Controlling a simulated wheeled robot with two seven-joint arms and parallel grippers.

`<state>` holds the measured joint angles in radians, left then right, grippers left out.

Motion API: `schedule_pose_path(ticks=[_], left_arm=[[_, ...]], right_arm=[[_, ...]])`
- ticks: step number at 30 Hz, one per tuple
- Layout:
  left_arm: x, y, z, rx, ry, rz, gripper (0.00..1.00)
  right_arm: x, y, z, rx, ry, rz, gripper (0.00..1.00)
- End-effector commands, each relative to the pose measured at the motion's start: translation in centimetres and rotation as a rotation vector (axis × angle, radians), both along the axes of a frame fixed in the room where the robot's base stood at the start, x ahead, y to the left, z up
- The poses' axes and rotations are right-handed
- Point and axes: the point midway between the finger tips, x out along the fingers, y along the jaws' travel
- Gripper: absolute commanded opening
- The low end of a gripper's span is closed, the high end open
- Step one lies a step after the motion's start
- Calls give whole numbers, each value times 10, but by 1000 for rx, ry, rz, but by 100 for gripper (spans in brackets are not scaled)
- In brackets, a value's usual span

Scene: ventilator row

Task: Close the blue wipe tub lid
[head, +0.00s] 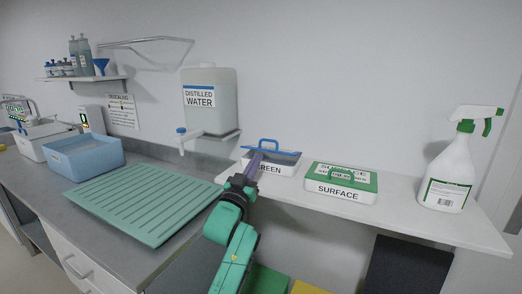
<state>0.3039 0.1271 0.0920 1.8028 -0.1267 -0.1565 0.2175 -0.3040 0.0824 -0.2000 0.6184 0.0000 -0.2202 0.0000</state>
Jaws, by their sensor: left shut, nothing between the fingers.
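The blue wipe tub is a white box (285,170) with a partly hidden label reading "…REEN", on the white shelf. Its blue lid (285,154) with a blue loop handle lies low over the box top. I cannot tell whether it is fully down. My left gripper (257,157) is shut and empty, its fingers reaching up in front of the tub's left part, by the lid. Whether they touch the lid is unclear. The fingers hide the tub's left front. My right gripper is not in view.
A green-lidded tub labelled "SURFACE" (341,193) stands just right of the blue one. A spray bottle (447,175) stands farther right. A distilled water container (210,98) is on the wall behind left. A green ribbed mat (145,204) and blue bin (84,155) are on the counter.

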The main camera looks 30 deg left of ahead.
Motion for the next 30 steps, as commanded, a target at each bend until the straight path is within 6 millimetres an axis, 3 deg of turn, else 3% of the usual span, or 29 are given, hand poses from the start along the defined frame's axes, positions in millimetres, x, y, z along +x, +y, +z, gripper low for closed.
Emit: schedule_pose_path(ticks=[1,3,6,9,11,15,18,21,26,30], left_arm=[[-8,-1,-20,-1,2,0,0],[-17,-2,-33,-2,1,-1,0],[-26,-3,-44,-1,1,0,0],[-30,-4,-43,0,1,-5,0],[-27,-8,-25,2,13,-26,0],[-5,-28,62,1,157,-126,0],[6,-30,103,-14,339,-123,0],[5,-15,117,-36,480,-56,0],[6,0,111,-63,555,2,0],[24,2,108,-67,554,2,0]], right_arm=[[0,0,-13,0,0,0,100],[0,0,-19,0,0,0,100],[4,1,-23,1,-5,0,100],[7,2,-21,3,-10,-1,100],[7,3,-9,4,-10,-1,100],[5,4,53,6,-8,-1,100],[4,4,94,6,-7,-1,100],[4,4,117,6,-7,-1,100],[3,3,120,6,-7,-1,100],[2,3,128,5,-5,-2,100]])
